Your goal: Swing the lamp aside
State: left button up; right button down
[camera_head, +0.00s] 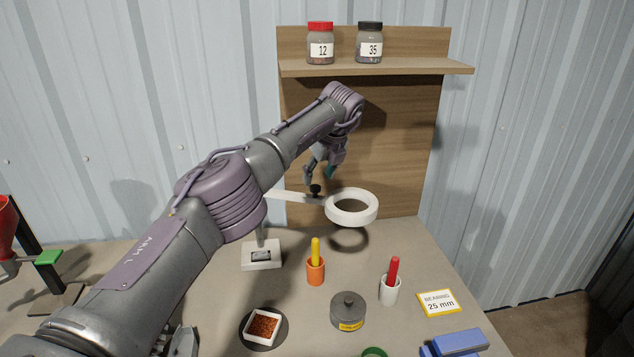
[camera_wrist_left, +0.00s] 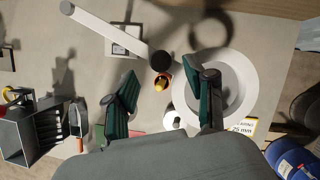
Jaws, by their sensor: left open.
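The lamp has a white ring head (camera_head: 351,207), a white arm (camera_head: 290,196) with a black knob (camera_head: 316,189), and a white base (camera_head: 262,255) on the table. My left gripper (camera_head: 318,176) is just above the knob, near where the arm meets the ring. In the left wrist view the ring (camera_wrist_left: 245,75) is partly hidden behind one finger. The knob (camera_wrist_left: 161,61) shows in line with the gap between the spread fingers (camera_wrist_left: 166,98). The gripper is open and holds nothing; contact with the knob cannot be told. My right gripper is not seen.
Under and in front of the lamp stand an orange cup (camera_head: 316,271) with a yellow stick, a white cup (camera_head: 389,291) with a red stick, a grey lidded pot (camera_head: 348,312) and a tray of copper bits (camera_head: 246,327). A wooden shelf (camera_head: 375,67) with two jars is behind.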

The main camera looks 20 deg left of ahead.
pick_arm(q)
jog(key=v, duration=0.8)
